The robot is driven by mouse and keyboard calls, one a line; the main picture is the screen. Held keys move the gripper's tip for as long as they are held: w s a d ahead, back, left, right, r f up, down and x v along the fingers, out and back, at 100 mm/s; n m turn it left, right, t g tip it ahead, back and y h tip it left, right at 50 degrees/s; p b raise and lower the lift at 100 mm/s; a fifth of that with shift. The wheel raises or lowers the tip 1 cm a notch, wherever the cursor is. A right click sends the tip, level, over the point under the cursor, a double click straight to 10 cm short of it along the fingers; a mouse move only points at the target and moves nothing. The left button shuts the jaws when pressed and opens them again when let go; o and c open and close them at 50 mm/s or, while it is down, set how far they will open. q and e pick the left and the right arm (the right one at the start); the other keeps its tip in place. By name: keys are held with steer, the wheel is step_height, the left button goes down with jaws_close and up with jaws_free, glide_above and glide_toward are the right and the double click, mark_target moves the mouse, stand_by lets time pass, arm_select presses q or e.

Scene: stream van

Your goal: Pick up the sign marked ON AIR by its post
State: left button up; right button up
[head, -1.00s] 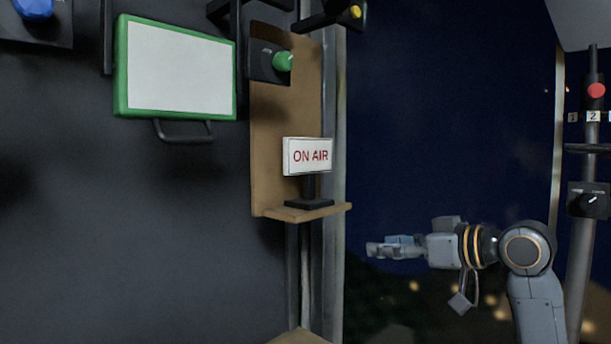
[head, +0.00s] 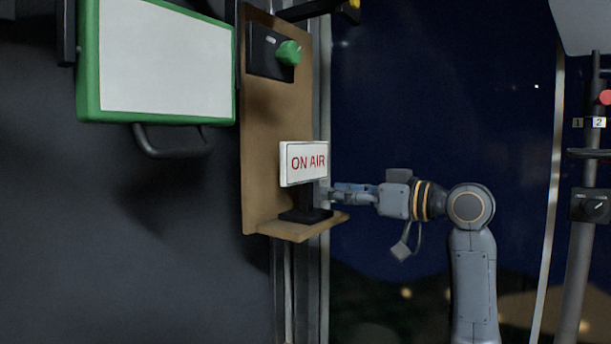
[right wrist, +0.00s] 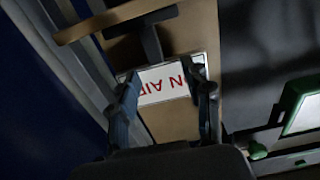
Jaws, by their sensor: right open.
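The ON AIR sign (head: 304,163) is a white panel with red letters on a dark post (head: 306,197) and black base (head: 305,215). It stands upright on a small wooden shelf (head: 300,232). My right gripper (head: 335,193) is open, just right of the post at about post height. In the right wrist view the sign panel (right wrist: 160,84) appears upside down between the two open fingers (right wrist: 165,95), and the post (right wrist: 149,40) runs up beyond them to the base. Contact with the post cannot be made out. My left gripper is not in view.
A wooden backboard (head: 262,150) rises behind the sign, with a green knob (head: 288,52) above it. A green-framed white board (head: 165,65) hangs at the left. A pole with controls (head: 590,205) stands at the far right. The space between is open.

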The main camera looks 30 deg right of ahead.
mark_target(310, 191)
steer(key=x, duration=0.2)
steer(key=shift+w+a, duration=0.15)
steer(key=shift+w, duration=0.15)
steer(key=shift+w+a+f+p, duration=0.1)
steer(key=shift+w+p, duration=0.2)
steer(key=shift+p, duration=0.05)
steer(key=p+x, duration=0.2)
steer(key=x, duration=0.1)
steer(key=p+x, duration=0.1)
steer(key=shift+w+f, duration=0.2)
steer(key=shift+w, duration=0.3)
steer(key=shift+w+f, duration=0.1)
steer(key=shift+w, duration=0.1)
steer(key=shift+s, duration=0.1)
steer(key=c, duration=0.7)
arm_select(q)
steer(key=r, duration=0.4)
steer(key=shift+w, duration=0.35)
arm_select(e)
jaws_close()
